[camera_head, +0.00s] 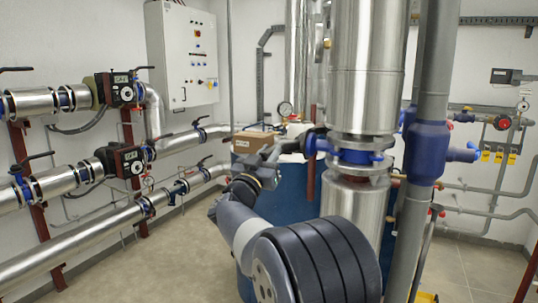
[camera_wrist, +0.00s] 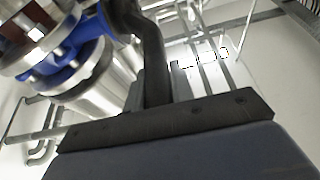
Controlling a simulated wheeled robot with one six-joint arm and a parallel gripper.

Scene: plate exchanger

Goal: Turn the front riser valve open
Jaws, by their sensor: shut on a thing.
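The front riser valve (camera_head: 360,158) is a blue valve body between flanges on the large silver riser pipe, right of centre in the head view. It also shows at the upper left of the wrist view (camera_wrist: 66,62). Its black lever (camera_wrist: 150,45) bends away from the valve and runs down between my fingers in the wrist view. My gripper (camera_head: 280,149) is left of the valve in the head view, shut on the lever. In the wrist view my gripper (camera_wrist: 157,92) shows at the lever's lower end.
A grey pipe with a blue fitting (camera_head: 427,153) stands just right of the riser. A cardboard box (camera_head: 254,142) lies behind my gripper. Floor at the lower right is partly clear.

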